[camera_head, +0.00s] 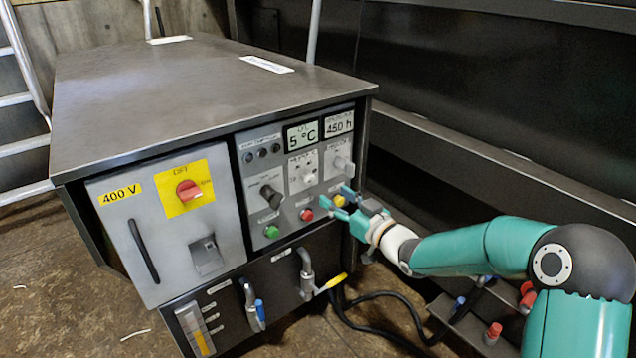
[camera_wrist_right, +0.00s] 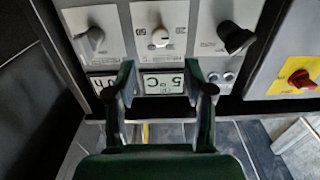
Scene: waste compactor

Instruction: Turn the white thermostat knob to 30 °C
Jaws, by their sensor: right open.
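The white thermostat knob (camera_head: 308,178) sits on the grey control panel, below the display (camera_head: 302,135) that reads 5 °C. In the right wrist view, which is upside down, the white knob (camera_wrist_right: 160,37) lies straight ahead of the fingertips, with the 5 °C display (camera_wrist_right: 163,83) showing between the fingers. My right gripper (camera_head: 337,199) is open and empty in front of the lower right of the panel; its fingers also show in the wrist view (camera_wrist_right: 160,78). It is apart from the knob. My left gripper is not in view.
A display reading 450 h (camera_head: 339,123) has a grey knob (camera_head: 342,165) below it. A dark knob (camera_head: 271,196) is at the left. Green (camera_head: 271,232), red (camera_head: 307,215) and yellow buttons line the panel bottom. A red switch (camera_head: 188,191) sits on the left door.

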